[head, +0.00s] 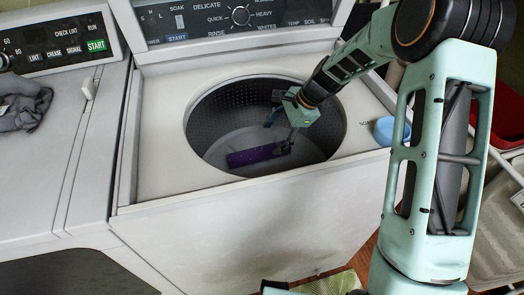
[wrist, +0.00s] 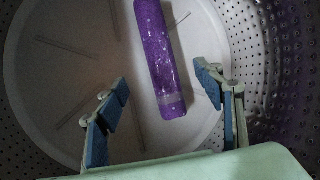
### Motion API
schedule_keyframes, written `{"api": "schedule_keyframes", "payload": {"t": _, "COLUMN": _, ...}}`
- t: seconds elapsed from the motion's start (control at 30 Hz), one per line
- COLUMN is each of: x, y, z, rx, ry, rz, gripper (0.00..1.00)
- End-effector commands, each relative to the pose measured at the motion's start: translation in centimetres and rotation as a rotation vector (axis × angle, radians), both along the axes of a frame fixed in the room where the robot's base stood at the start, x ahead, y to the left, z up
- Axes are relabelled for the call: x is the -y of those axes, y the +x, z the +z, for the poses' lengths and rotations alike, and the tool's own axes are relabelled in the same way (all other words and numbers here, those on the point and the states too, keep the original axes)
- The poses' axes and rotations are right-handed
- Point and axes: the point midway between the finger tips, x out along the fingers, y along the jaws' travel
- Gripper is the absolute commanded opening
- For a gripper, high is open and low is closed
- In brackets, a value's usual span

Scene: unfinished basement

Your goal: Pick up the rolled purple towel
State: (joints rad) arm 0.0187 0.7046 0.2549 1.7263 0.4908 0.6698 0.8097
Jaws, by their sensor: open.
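The rolled purple towel (head: 252,156) lies on the floor of the washer drum in the head view. My gripper (head: 283,126) reaches down into the drum from the upper right. In the wrist view my gripper (wrist: 164,97) is open, with one blue-padded finger on each side of the towel's near end. Nothing is between the pads that they touch. The towel's far end is cut off in the wrist view.
The washer's round opening (head: 195,138) and perforated drum wall (wrist: 265,60) surround my gripper. A blue round object (head: 384,131) sits on the washer top right of the opening. A grey cloth (head: 22,105) lies on the left machine. A red container (head: 508,115) stands far right.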

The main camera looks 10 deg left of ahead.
Motion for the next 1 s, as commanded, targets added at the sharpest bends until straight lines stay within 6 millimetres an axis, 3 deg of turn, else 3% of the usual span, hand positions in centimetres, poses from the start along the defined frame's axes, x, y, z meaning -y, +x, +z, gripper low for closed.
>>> {"api": "schedule_keyframes", "payload": {"t": 0.2, "x": -1.5, "y": 0.1, "z": -3.3, "rx": -0.001, "ry": -0.001, "rz": 0.002, "gripper": 0.62}}
{"api": "schedule_keyframes", "payload": {"t": 0.47, "x": -2.6, "y": 0.3, "z": -5.2, "rx": 0.002, "ry": -0.002, "rz": 0.001, "gripper": 0.62}}
{"api": "schedule_keyframes", "payload": {"t": 0.7, "x": -4.1, "y": 0.5, "z": -8.4, "rx": 0.001, "ry": -0.002, "rz": 0.004, "gripper": 0.62}}
{"api": "schedule_keyframes", "payload": {"t": 1.0, "x": -4.5, "y": 0.6, "z": -9.1, "rx": 0.004, "ry": -0.002, "rz": 0.002, "gripper": 0.62}}
